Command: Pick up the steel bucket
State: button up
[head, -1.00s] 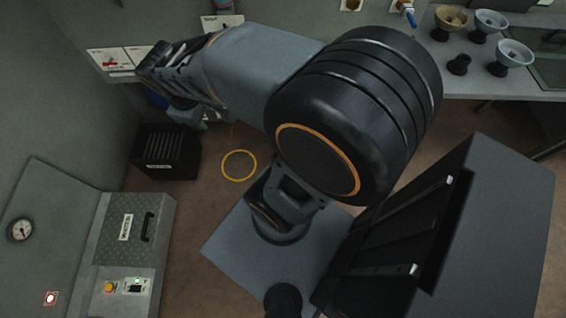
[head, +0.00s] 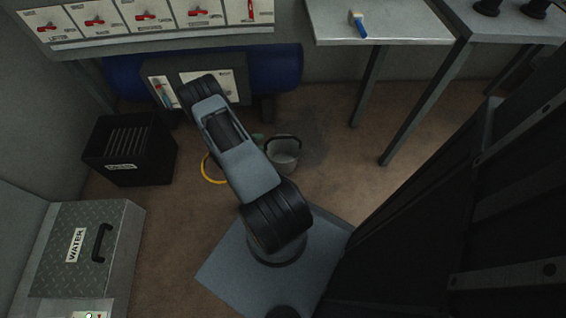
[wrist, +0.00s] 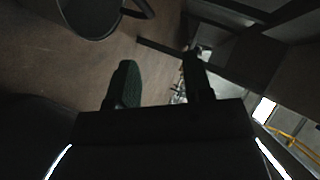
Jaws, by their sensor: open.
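The steel bucket (head: 284,160) stands upright on the brown floor, just right of my arm in the head view, with a dark handle at its rim. In the wrist view, part of the bucket (wrist: 88,18) shows at the top left edge, cut off by the frame. My gripper (wrist: 162,82) is open, with two dark fingers apart and nothing between them. The bucket lies off to the side of the fingers, not between them. In the head view my gripper is mostly hidden behind my arm, close to the bucket.
A yellow ring (head: 209,174) lies on the floor left of my arm. A black slotted bin (head: 130,150) and a grey box marked WATER (head: 85,250) stand at the left. A table (head: 385,22) with a blue-handled tool (head: 358,24) is at the back. Floor right of the bucket is clear.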

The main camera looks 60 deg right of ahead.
notch_tip(320, 180, down, 4)
jog(key=s+n+b, duration=0.1)
jog(key=b, duration=0.2)
send_near(282, 138)
jog(key=f+x, duration=0.1)
jog(key=x, duration=0.3)
jog(key=shift+n, duration=0.4)
jog(key=shift+r+b+x, duration=0.15)
jog(key=shift+b+x, duration=0.65)
jog(key=shift+x, duration=0.7)
jog(key=shift+r+b+x, duration=0.15)
jog(key=shift+b+x, duration=0.6)
jog(key=shift+x, duration=0.75)
jog(key=shift+s+d, duration=0.1)
jog(key=shift+c, duration=0.3)
grip_shut()
jog(key=shift+r, duration=0.1)
